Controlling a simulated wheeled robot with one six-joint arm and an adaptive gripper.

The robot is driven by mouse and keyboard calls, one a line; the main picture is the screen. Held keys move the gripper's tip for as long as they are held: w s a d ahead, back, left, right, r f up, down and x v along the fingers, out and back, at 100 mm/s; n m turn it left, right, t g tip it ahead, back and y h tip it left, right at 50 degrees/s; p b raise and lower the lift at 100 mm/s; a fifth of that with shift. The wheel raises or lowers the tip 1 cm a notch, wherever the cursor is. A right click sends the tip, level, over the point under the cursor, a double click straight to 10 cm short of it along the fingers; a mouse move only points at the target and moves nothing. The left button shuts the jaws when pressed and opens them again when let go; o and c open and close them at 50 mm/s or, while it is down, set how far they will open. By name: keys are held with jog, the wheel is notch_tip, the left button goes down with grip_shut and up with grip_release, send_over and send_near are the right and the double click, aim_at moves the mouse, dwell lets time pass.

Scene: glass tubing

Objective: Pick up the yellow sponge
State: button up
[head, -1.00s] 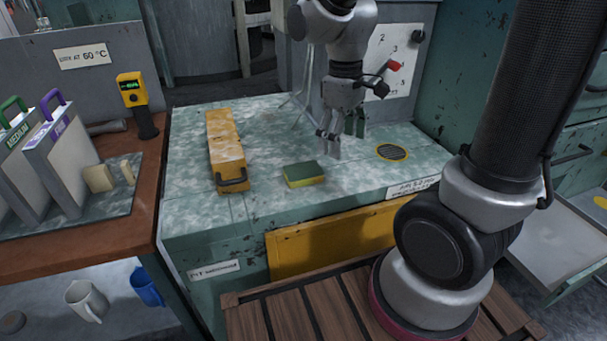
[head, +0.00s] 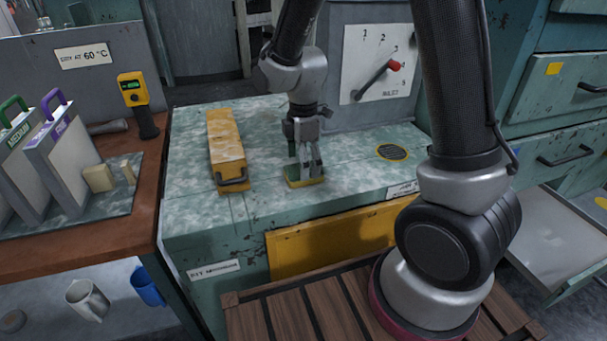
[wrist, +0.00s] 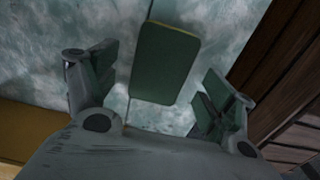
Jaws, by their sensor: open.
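The yellow sponge (head: 296,182) with a dark green top lies flat on the mottled green-white bench top. My gripper (head: 306,172) is over it in the head view, pointing down, and its fingers hide part of the sponge. In the wrist view the sponge (wrist: 165,62) shows its green face with a thin yellow rim. It lies ahead of and between the two spread fingers of my gripper (wrist: 160,92), with a gap on each side. The jaws are open and hold nothing.
A worn yellow box with a handle (head: 226,148) stands left of the sponge on the bench (head: 190,205). A round yellow-rimmed vent (head: 392,152) and a dial panel with a red-knobbed lever (head: 378,75) are to the right. The bench front edge is close.

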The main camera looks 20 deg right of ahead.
notch_tip(320, 180, down, 3)
jog(key=shift+r, duration=0.1)
jog(key=c, duration=0.8)
notch_tip(320, 180, up, 10)
jog(key=shift+r, duration=0.1)
jog(key=shift+c, duration=0.4)
